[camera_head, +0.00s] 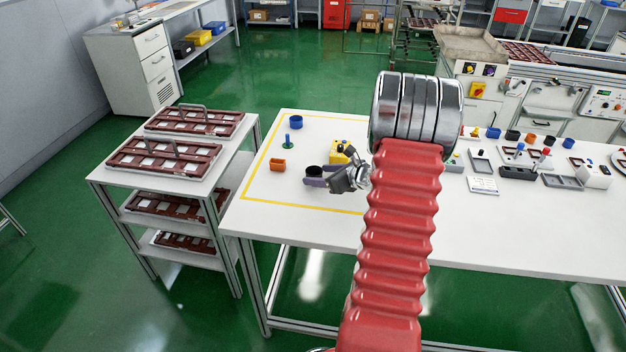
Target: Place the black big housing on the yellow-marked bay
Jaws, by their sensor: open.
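A black round housing (313,171) stands upright on the white table, inside the yellow outline (272,202) that marks the bay. My gripper (312,176) is low at the table, reaching in from the right. Its jaws are open, with the fingers around or close beside the black housing. The fingers hide part of it, and I cannot tell whether they touch it.
A yellow box (341,152) is behind my gripper. Several parts and grey trays (563,181) lie further right.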

